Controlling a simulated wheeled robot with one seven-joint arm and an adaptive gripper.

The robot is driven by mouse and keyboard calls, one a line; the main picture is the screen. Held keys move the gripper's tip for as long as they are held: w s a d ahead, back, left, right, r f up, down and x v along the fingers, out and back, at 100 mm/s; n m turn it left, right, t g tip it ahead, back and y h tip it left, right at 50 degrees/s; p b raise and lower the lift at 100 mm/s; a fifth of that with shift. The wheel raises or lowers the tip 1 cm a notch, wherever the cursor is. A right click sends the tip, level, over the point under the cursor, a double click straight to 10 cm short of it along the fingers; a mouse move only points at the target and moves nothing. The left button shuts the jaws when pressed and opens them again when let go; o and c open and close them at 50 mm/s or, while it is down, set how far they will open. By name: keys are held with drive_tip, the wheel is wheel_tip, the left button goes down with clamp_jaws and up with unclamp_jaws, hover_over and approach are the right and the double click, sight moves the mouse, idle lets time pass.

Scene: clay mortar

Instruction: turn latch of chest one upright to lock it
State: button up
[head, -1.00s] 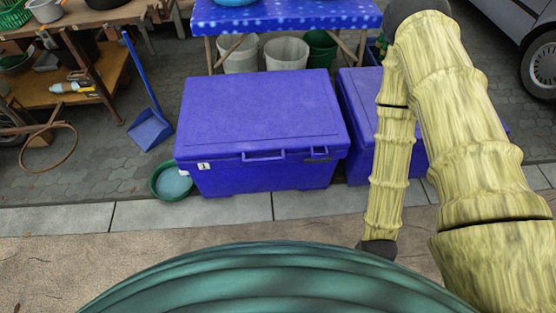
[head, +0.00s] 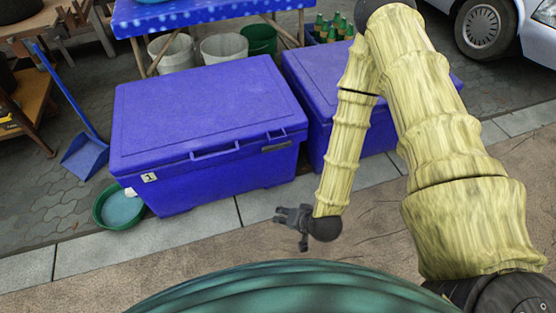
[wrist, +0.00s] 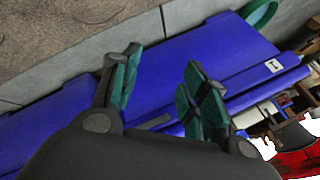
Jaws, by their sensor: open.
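Chest one (head: 205,115) is a blue box with a closed lid and a white label "1" (head: 149,177) at its front left. Its latch (head: 277,146) is a dark grey bar lying roughly level under the lid edge at the front right. In the wrist view, a grey bar that looks like the latch (wrist: 156,122) shows between the finger bases. My gripper (head: 290,226) is in front of the chest's right part, low and apart from it. In the wrist view, its green-padded fingers (wrist: 163,75) are spread, with nothing between the tips.
A second blue chest (head: 320,75) stands close on the right, partly behind my arm. A green basin (head: 119,207) sits at the front left corner, with a blue dustpan (head: 84,157) beyond. A blue-topped table (head: 215,15) stands behind. The pavement in front is clear.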

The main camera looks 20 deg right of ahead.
drive_tip(key=w+f+m+t+b, duration=0.4)
drive_tip(key=w+m+t+b, duration=0.1)
drive_tip(key=w+b, duration=0.6)
drive_tip(key=m+t+h+b, duration=0.2)
drive_tip(key=m+t+b, duration=0.4)
drive_tip(key=b, duration=0.6)
approach(277, 148)
drive_tip(key=w+b, duration=0.1)
drive_tip(key=w, duration=0.2)
drive_tip(key=w+b, duration=0.2)
drive_tip(key=w, duration=0.2)
drive_tip(key=shift+w+f, duration=0.25)
drive_tip(key=shift+w+a+r+b, duration=0.1)
drive_tip(key=shift+w+b, duration=0.35)
drive_tip(key=shift+w, duration=0.35)
clamp_jaws()
